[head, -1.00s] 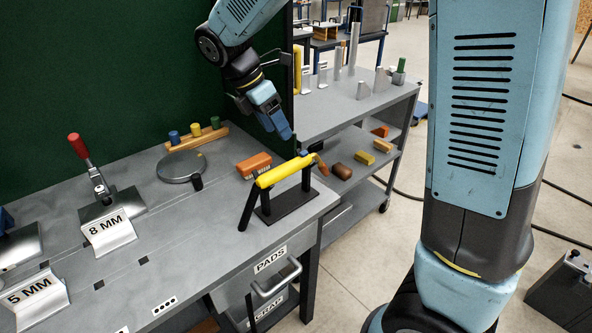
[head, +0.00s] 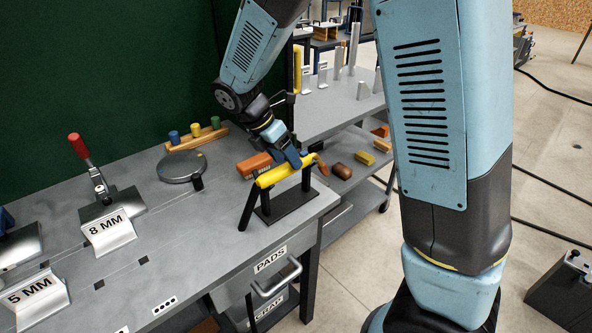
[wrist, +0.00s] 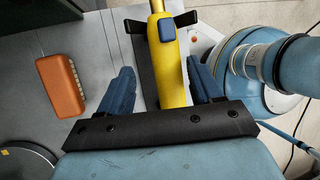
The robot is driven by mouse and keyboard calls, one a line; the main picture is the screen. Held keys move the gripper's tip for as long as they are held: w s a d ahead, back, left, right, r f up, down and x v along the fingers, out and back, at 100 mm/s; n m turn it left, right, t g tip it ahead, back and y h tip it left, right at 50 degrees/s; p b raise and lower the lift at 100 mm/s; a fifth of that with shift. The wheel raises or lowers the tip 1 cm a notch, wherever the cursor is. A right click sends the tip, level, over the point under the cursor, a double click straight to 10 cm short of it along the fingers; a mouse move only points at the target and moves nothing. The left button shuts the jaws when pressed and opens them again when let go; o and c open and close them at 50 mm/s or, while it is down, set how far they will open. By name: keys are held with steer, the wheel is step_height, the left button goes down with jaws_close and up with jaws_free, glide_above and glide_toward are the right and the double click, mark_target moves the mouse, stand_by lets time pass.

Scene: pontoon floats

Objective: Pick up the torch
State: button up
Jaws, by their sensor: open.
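In the wrist view my gripper (wrist: 168,85) has one finger on each side of the torch, with gaps between. I cannot tell how far the fingertips reach down.
An orange brush-like block (head: 254,165) lies left of the torch; it also shows in the wrist view (wrist: 61,86). A round grey plate (head: 182,167) and a rack with coloured pegs (head: 196,136) lie farther left. A shelf unit (head: 350,110) stands behind.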

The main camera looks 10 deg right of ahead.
steer(key=f, duration=0.1)
steer(key=d+f, duration=0.1)
steer(key=s+f, duration=0.1)
steer(key=shift+d, duration=0.3)
steer(key=shift+w+d+f, duration=0.1)
steer(key=shift+d+f, duration=0.15)
steer(key=shift+f, duration=0.35)
steer(key=c, duration=1.1)
